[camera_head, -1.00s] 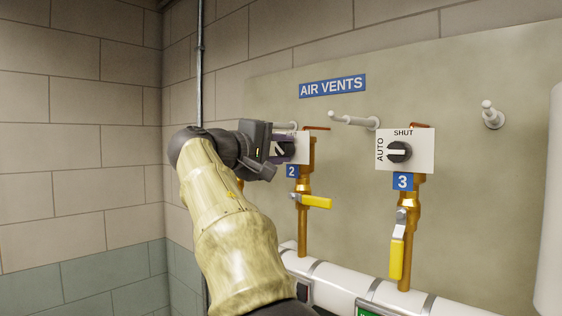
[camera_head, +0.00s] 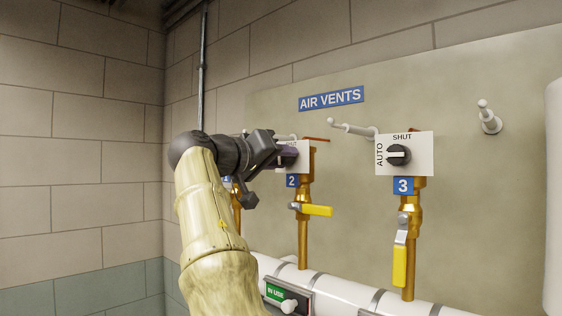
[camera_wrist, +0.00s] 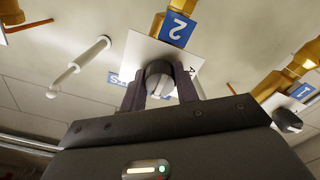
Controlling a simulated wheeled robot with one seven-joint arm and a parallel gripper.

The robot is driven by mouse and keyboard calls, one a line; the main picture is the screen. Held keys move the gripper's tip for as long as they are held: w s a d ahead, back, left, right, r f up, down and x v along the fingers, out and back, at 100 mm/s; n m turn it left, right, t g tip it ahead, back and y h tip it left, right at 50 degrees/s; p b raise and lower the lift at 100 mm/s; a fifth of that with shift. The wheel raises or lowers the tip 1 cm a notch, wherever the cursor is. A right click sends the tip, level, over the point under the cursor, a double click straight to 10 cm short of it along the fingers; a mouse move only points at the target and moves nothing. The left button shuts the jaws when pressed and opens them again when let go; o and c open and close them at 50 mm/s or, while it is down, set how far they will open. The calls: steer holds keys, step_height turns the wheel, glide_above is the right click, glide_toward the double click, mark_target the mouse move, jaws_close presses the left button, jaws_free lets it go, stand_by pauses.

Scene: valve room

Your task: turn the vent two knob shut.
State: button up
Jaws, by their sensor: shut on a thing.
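The vent two knob (camera_wrist: 160,78) is a round dark knob with a pale pointer mark, on a white plate (camera_wrist: 147,52) beside an upside-down blue 2 label (camera_wrist: 175,28) in the wrist view. My gripper (camera_wrist: 162,88) has one finger on each side of the knob and is shut on it. In the head view my gripper (camera_head: 287,156) reaches the vent two plate (camera_head: 304,150) from the left, above the blue 2 label (camera_head: 292,181). There my fingers hide the knob and most of its plate, so its setting cannot be read.
Vent three's plate (camera_head: 419,144) with its own knob (camera_head: 398,155) is to the right. White pegs (camera_head: 352,129) stick out from the wall panel. A white pipe (camera_head: 340,291) runs along the bottom.

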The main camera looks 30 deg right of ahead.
steer(key=shift+f, duration=0.15)
stand_by(0.3)
steer(key=o, duration=1)
steer(key=shift+c, duration=0.2)
steer(key=shift+a, duration=0.1)
steer(key=b+v, duration=0.1)
steer(key=v, duration=1.6)
steer(key=shift+a, duration=0.15)
